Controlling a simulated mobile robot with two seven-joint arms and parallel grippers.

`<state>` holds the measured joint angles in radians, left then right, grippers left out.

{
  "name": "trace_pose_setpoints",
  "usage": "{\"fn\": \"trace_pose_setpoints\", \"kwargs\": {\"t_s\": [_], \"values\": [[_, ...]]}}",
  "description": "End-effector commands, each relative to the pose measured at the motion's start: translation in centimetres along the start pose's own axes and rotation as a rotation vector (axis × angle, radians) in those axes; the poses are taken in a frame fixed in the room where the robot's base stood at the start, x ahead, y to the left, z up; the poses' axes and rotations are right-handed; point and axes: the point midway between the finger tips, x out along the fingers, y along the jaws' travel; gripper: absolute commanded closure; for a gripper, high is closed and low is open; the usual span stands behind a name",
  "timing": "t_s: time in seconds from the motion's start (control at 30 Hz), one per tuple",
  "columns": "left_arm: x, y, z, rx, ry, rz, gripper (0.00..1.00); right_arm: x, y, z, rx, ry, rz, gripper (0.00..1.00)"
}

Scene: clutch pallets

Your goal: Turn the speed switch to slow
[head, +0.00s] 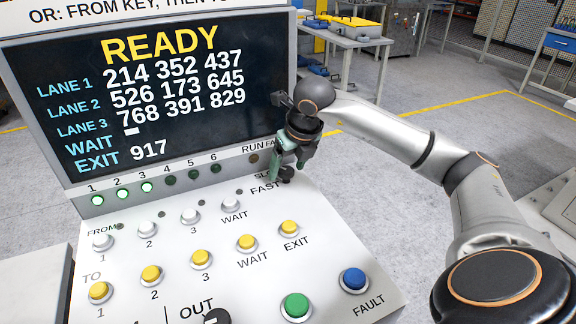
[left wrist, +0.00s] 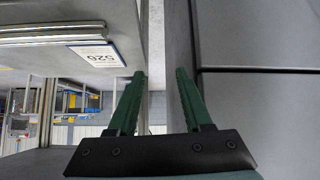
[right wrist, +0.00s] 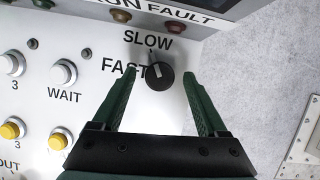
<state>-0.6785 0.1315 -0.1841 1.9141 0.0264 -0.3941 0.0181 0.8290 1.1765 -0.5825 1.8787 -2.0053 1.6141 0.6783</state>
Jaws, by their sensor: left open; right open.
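The speed switch is a round black knob (right wrist: 161,81) on the white sloping panel, beside the printed words SLOW and FAST. In the right wrist view a short white mark shows on its upper part, pointing roughly up; I cannot tell for sure which word it is set to. My right gripper (right wrist: 159,74) is open, with the knob between its green fingertips in that view. I cannot tell whether the fingers touch it. In the head view the right gripper (head: 283,168) partly hides the knob and the words. My left gripper (left wrist: 160,74) is open and empty, outside the head view.
The panel carries white buttons (head: 190,215), yellow buttons (head: 201,258), a green button (head: 296,306) and a blue button (head: 354,280). Behind it stands the dark READY screen (head: 60,120). Open grey floor (head: 400,90) lies beyond the panel's right edge.

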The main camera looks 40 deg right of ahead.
Motion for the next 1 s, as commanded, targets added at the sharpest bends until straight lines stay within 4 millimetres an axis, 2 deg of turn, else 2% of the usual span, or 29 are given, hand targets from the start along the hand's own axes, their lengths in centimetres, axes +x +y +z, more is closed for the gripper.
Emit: {"fn": "trace_pose_setpoints", "kwargs": {"t_s": [0.17, 0.27, 0.7, 0.83, 1.0], "values": [[0.0, 0.0, 0.0, 0.0, 0.0, 0.0, 0.5, -0.2, 0.0, 0.0, 0.0, 0.0, 0.0, 0.24], [0.0, 0.0, 0.1, 0.0, 0.0, 0.0, 0.5, -1.2, 0.0, 0.1, 0.0, -0.003, 0.001, 0.24], [-0.1, 0.0, -0.1, 0.0, 0.0, 0.0, 0.5, -10.2, 0.0, 0.1, 0.0, -0.005, 0.001, 0.24], [-0.2, 0.0, -0.2, 0.0, 0.0, 0.0, 0.5, -11.7, 0.0, 0.1, 0.0, -0.003, 0.001, 0.24], [-0.3, 0.0, -0.2, 0.0, 0.0, 0.0, 0.5, -12.5, 0.0, 0.0, -0.001, 0.0, 0.001, 0.24]]}}
